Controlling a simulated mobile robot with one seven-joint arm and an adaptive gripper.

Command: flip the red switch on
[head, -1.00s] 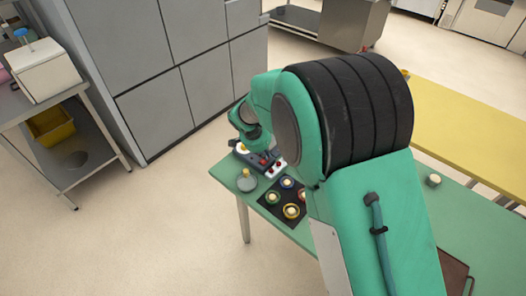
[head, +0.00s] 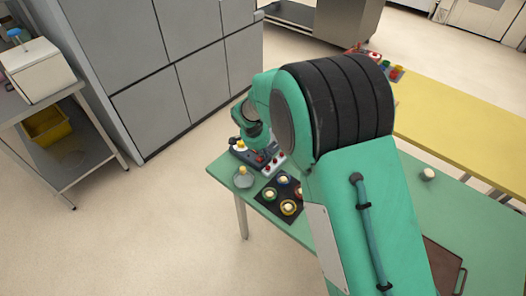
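A dark grey control panel (head: 245,157) sits at the far left corner of the green table, with a lighter strip of small red controls (head: 268,168) along its near right side. A pale round part with yellow shows at its left end. I cannot tell which red piece is the switch or how it is set. My green arm reaches over the table, and its wrist is right above the panel. My gripper (head: 261,150) points down at the panel, dark and mostly hidden by the wrist. Its fingers are too small to read, and I cannot tell whether it touches anything.
A flask-like item (head: 243,178) stands left of a black mat (head: 266,206) with several coloured ring-shaped pieces. The green table (head: 222,170) also carries a small pale knob (head: 428,174) and a brown board (head: 440,262). A yellow table (head: 450,135) and grey cabinets (head: 190,70) stand behind.

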